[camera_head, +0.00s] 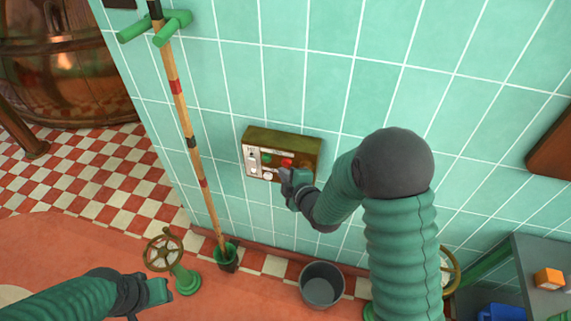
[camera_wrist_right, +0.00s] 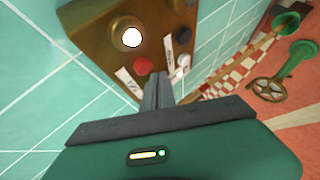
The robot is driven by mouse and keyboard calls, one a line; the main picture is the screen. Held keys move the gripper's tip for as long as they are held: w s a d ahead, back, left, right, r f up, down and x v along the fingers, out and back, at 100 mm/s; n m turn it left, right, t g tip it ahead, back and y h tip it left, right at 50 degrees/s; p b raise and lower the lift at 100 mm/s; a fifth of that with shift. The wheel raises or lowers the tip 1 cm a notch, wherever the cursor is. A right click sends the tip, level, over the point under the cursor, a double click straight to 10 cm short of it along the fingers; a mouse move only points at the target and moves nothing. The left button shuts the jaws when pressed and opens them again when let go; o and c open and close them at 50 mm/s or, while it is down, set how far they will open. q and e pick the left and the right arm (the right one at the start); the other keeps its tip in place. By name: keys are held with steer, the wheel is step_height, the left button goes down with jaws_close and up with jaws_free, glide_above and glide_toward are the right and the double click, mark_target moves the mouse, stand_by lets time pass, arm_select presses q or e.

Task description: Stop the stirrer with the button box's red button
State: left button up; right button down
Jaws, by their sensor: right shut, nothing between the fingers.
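The button box (camera_head: 312,148), brown and brass-coloured with a pale front panel, is fixed to the tiled wall. Its red button (camera_head: 287,162) shows just above my right gripper (camera_head: 285,178). In the right wrist view the red button (camera_wrist_right: 143,65) is just left of the tips of my right gripper (camera_wrist_right: 158,78), which is shut and empty. The tips are close to the box (camera_wrist_right: 95,30); I cannot tell whether they touch it. My left gripper (camera_head: 160,291) is low at the left, away from the box; its fingers are unclear. The stirrer is not identifiable.
A glowing white round light (camera_wrist_right: 132,37) and a black knob (camera_wrist_right: 184,35) are near the red button. A wooden pole (camera_head: 183,125) stands left of the box. Below are a handwheel (camera_head: 163,252) and a grey bucket (camera_head: 321,285). A copper kettle (camera_head: 70,60) stands far left.

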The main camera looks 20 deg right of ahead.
steer(key=shift+w+d+r, duration=0.1)
steer(key=shift+w+d, duration=0.1)
steer(key=shift+w, duration=0.1)
steer(key=shift+w+d, duration=0.3)
steer(key=shift+w, duration=0.05)
stand_by(0.7)
stand_by(0.3)
steer(key=shift+s+a+b, duration=0.3)
steer(key=shift+s+a, duration=0.2)
steer(key=shift+s, duration=0.25)
steer(key=s+a, duration=0.1)
steer(key=s, duration=0.1)
steer(key=s+a, duration=0.2)
steer(key=shift+b, duration=0.35)
steer(key=shift+d, duration=0.1)
stand_by(0.3)
